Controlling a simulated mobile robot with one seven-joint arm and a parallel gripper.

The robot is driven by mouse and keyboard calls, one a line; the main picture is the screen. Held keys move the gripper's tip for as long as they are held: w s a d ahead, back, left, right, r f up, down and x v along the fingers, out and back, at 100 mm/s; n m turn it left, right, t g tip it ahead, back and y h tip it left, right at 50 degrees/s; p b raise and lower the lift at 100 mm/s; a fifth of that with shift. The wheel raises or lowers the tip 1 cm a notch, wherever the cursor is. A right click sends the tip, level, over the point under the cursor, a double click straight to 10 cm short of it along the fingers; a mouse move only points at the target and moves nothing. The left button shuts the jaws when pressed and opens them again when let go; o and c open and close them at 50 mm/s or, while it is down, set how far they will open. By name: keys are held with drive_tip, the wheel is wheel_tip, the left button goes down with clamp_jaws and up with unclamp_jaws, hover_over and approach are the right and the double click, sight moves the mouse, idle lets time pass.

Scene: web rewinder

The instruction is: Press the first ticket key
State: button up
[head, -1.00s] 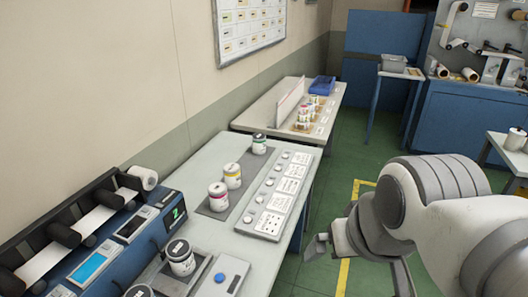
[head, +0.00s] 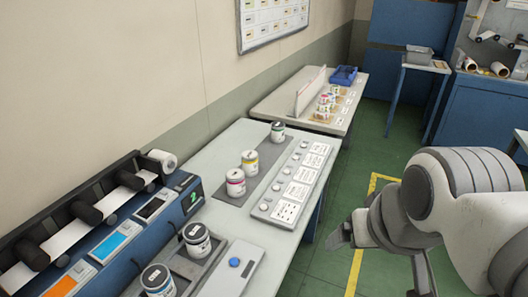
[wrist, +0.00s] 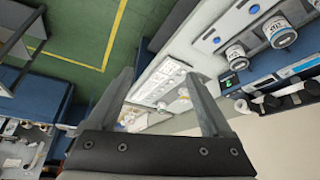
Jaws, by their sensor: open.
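The key panel (head: 290,180) lies along the right edge of the near table, with white ticket cards and a round key beside each. The nearest key (head: 264,207) and the farthest key (head: 305,143) are both uncovered. I cannot tell which is first; the print is too small. My gripper (wrist: 158,73) is open and empty. In the head view it hangs right of the table, over the floor side, apart from the panel. In the wrist view the panel (wrist: 166,80) shows between and beyond the fingers, partly hidden by the right finger.
Colour-banded cans, one yellow (head: 250,162), stand on a grey mat left of the panel. Black-lidded cans (head: 197,240) sit nearer, beside a box with a blue button (head: 234,262). The rewinder (head: 100,225) stands at left. Green floor (head: 330,265) right of the table is free.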

clamp_jaws()
idle(1.4)
